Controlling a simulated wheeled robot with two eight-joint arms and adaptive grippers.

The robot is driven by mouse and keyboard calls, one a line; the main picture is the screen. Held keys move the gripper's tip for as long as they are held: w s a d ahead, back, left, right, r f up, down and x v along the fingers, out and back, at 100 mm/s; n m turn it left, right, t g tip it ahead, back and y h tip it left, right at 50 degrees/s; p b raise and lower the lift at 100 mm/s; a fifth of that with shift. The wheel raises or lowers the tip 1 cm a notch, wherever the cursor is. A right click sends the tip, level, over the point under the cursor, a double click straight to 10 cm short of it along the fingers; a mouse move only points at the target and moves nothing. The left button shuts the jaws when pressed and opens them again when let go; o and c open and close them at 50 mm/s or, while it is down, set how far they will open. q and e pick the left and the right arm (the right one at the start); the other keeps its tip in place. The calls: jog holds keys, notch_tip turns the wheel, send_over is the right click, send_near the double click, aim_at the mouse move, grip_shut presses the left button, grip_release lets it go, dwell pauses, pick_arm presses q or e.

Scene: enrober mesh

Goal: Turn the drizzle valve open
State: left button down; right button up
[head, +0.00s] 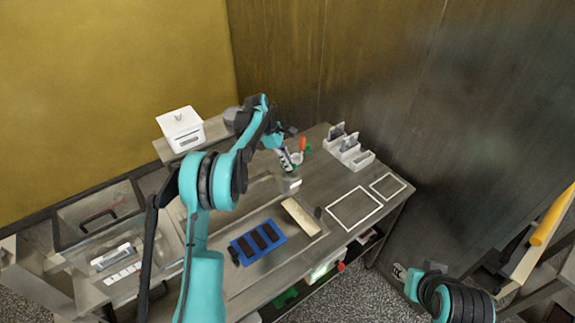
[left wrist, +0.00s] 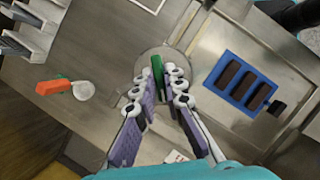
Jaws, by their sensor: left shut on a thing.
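My left gripper (left wrist: 158,92) is shut on a green handle (left wrist: 157,66), which appears to be the drizzle valve's. The handle stands between the fingertips, above a round grey part (left wrist: 180,64). In the head view my left gripper (head: 287,165) points down at a small grey fitting (head: 291,186) on the worktop, and its fingers hide the handle. An orange-red handle (left wrist: 54,86) with a pale round end lies apart from the gripper. My right gripper (head: 399,273) is low at the right, away from the worktop, too small to read.
A blue tray (head: 237,243) with dark bars and a pale strip (head: 301,216) lie nearby on the worktop. White-outlined squares (head: 354,208) mark clear space at the right.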

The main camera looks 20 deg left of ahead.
pick_arm(q)
jog(key=m, duration=0.2)
jog(key=m+g, duration=0.1)
jog(key=m, duration=0.1)
jog(key=shift+w+m+g, duration=0.15)
jog(key=shift+m+g, duration=0.15)
jog(key=shift+w+r+m+g+y+p, duration=0.1)
jog(key=shift+m+g+y+p, duration=0.2)
jog(key=shift+m, duration=0.7)
jog(key=shift+m+g+y+p, duration=0.2)
jog(key=shift+m+g, duration=0.2)
jog(key=shift+m, duration=0.6)
jog(key=c, duration=1.6)
grip_release()
